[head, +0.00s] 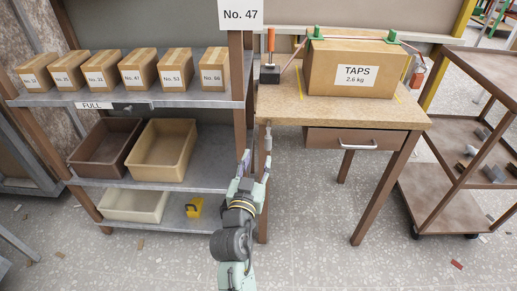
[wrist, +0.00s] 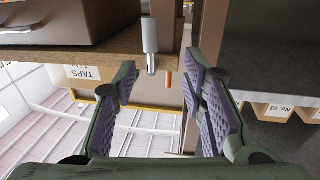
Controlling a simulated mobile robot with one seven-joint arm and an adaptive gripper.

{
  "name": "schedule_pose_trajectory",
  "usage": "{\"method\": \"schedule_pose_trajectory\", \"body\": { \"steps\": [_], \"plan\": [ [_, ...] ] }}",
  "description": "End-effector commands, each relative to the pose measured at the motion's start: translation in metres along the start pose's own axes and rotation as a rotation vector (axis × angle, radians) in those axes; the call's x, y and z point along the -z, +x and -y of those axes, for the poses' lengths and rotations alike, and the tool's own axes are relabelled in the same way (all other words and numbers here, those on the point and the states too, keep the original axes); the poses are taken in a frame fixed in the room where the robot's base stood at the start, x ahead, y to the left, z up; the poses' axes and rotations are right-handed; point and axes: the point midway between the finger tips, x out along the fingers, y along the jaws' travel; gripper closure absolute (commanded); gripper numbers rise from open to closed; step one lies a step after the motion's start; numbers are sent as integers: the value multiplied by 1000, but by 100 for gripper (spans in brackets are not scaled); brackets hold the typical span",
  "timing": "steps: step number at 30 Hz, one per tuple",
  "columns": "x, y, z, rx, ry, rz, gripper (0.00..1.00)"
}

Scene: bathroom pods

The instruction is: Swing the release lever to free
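A lever with an orange handle (head: 270,40) stands upright on a small dark block at the table's back left, beside the TAPS box (head: 352,68). The orange handle (wrist: 168,78) also shows small in the upside-down wrist view. A grey cylinder with a thin metal tip (head: 267,141) is at the table's front left corner. The cylinder (wrist: 150,36) appears large between my fingers in the wrist view, beyond them. My gripper (head: 256,165) is open and empty, just below the table's left corner. Its padded fingers (wrist: 162,75) are wide apart. I cannot tell whether it touches the cylinder.
The wooden table (head: 310,112) has a drawer (head: 345,139) in front. A strap with green corner pieces (head: 316,33) crosses the box. A shelf post (head: 238,80) stands close left; the rack holds boxes and bins (head: 161,149). A trolley (head: 440,200) stands right. The floor is open in front.

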Motion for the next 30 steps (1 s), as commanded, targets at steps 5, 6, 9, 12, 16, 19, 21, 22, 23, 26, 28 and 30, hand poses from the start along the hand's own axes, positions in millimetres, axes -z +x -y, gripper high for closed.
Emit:
{"method": "schedule_pose_trajectory", "body": {
  "steps": [5, 6, 9, 12, 16, 19, 21, 22, 23, 26, 28, 30],
  "plan": [
    [-8, 6, -13, -33, -11, 21, 61],
    [-7, 11, -13, -33, -10, 20, 61],
    [-6, 27, -13, -32, -9, 19, 61],
    [-6, 47, -13, -32, -10, 19, 61],
    [-7, 72, -14, -31, -10, 19, 61],
    [-8, 88, -14, -29, -9, 19, 61],
    [-8, 96, -14, -29, -9, 19, 61],
    [-9, 99, -14, -29, -9, 20, 61],
    [-9, 101, -14, -28, -9, 20, 61],
    [-10, 106, -14, -28, -9, 19, 61],
    [-10, 108, -14, -28, -9, 19, 61],
    [-10, 108, -14, -28, -9, 19, 61]
  ]
}}
